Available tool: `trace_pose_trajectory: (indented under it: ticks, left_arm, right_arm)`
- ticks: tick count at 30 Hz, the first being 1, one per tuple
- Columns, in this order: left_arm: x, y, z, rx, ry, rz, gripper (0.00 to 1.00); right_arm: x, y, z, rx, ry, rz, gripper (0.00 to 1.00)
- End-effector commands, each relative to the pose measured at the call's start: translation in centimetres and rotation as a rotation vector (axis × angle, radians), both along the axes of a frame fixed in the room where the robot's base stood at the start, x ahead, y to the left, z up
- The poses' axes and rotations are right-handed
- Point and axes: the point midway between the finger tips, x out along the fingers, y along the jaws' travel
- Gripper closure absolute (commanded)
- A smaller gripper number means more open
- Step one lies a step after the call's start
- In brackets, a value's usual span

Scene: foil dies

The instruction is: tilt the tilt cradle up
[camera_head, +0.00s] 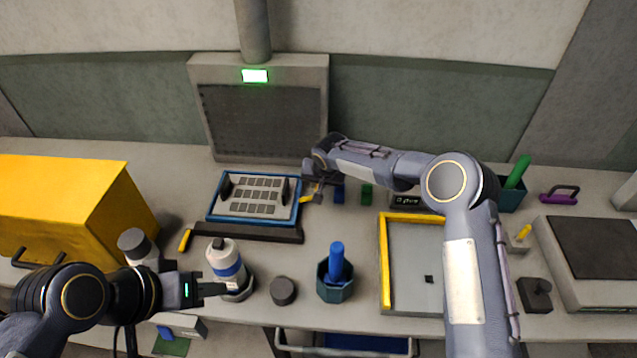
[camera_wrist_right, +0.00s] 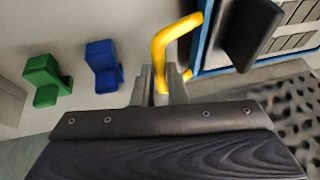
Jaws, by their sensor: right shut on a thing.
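The tilt cradle is a blue-framed plate (camera_head: 211,212) left of the middle of the bench, with rows of small grey dies (camera_head: 256,196) on it and a dark bar (camera_head: 248,233) along its front. How far it is tilted is hard to tell. A bent yellow handle (camera_wrist_right: 160,48) stands at its right side. My right gripper (camera_head: 312,190) is at that side; in the right wrist view its fingers (camera_wrist_right: 162,88) are shut on the yellow handle. My left gripper (camera_head: 212,290) is at lower left, beside a white and blue bottle (camera_head: 224,259); its jaw opening is unclear.
A yellow box (camera_head: 70,200) stands at the left. A grey panel with a green light (camera_head: 255,76) stands behind the cradle. Blue (camera_wrist_right: 103,65) and green (camera_wrist_right: 43,80) blocks lie close to my right gripper. A yellow-rimmed tray (camera_head: 384,262) lies under my right arm.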

Motion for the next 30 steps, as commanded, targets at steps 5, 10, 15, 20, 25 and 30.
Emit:
trace_pose_trajectory:
  ticks: [5,10,15,20,25,30]
  left_arm:
    - [0.0,0.0,-0.4,0.000,0.000,0.000,0.64]
    - [0.0,0.0,-1.4,0.000,0.000,0.000,0.64]
    - [0.0,0.0,-1.9,0.000,0.000,0.000,0.64]
    - [0.0,0.0,-2.6,0.000,0.000,0.000,0.64]
    - [0.0,0.0,-4.3,0.000,0.000,0.000,0.64]
    - [0.0,0.0,-7.5,0.000,0.000,0.000,0.64]
  right_arm:
    - [0.0,0.0,0.0,0.000,-0.006,0.001,1.00]
    - [-0.1,0.0,0.2,0.000,-0.026,0.001,1.00]
    - [-0.2,0.0,0.5,0.000,-0.038,0.002,1.00]
    - [-0.2,0.1,0.7,0.001,-0.052,0.003,1.00]
    - [-0.4,0.1,0.8,0.004,-0.084,0.002,1.00]
    - [-0.8,0.2,1.1,0.003,-0.140,0.005,1.00]
